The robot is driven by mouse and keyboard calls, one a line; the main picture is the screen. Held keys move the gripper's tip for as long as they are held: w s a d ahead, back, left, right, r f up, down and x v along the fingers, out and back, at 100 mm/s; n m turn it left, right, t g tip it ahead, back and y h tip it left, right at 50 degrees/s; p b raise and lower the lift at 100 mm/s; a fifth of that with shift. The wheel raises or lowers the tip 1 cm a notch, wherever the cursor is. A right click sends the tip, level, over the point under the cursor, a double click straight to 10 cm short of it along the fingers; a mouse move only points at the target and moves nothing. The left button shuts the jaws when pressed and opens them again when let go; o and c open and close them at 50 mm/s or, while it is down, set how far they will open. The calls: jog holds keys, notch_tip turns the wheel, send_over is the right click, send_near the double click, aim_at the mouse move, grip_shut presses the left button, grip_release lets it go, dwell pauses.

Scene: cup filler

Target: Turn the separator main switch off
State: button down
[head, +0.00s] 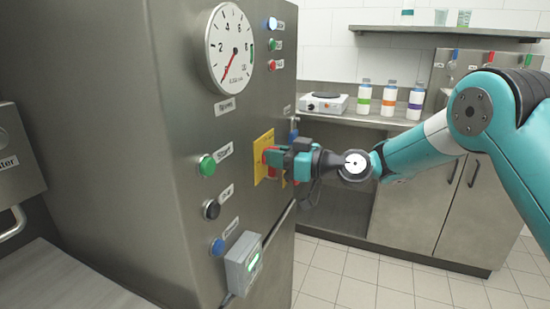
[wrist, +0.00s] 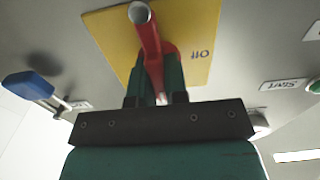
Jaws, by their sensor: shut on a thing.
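The main switch is a red rotary handle (wrist: 146,32) on a yellow plate (wrist: 102,24), with an "Off" label readable upside down in the wrist view. The yellow plate (head: 259,171) also shows on the side of the steel cabinet in the head view. My gripper (wrist: 154,84) is shut on the red handle, with one dark green finger on each side of it. In the head view my gripper (head: 275,158) is at the plate and hides most of the handle. Which mark the handle points to cannot be told.
A green button (head: 208,165), a black knob (head: 212,209) and a blue button (head: 217,246) sit left of the plate. A gauge (head: 230,48) is above. A blue-handled valve (wrist: 28,86) is close by.

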jog(key=shift+f+b, duration=0.2)
jog(key=shift+b, duration=0.3)
jog(key=n+b, duration=0.1)
jog(key=b, duration=0.2)
jog(key=n+b, duration=0.2)
jog(key=b, duration=0.2)
jog(key=shift+f, duration=0.4)
jog(key=n+b, duration=0.5)
jog(key=b, duration=0.6)
jog(key=shift+s+n+b, duration=0.15)
jog(key=shift+n+b, duration=0.15)
jog(key=shift+b, duration=0.05)
jog(key=n+b, duration=0.4)
jog(key=b, duration=0.3)
jog(key=n+b, duration=0.4)
jog(key=n, duration=0.1)
jog(key=shift+s+r, duration=0.1)
jog(key=shift+r, duration=0.1)
jog(key=c, duration=1.1)
grip_release()
jog(key=shift+r, duration=0.1)
jog(key=shift+c, duration=0.2)
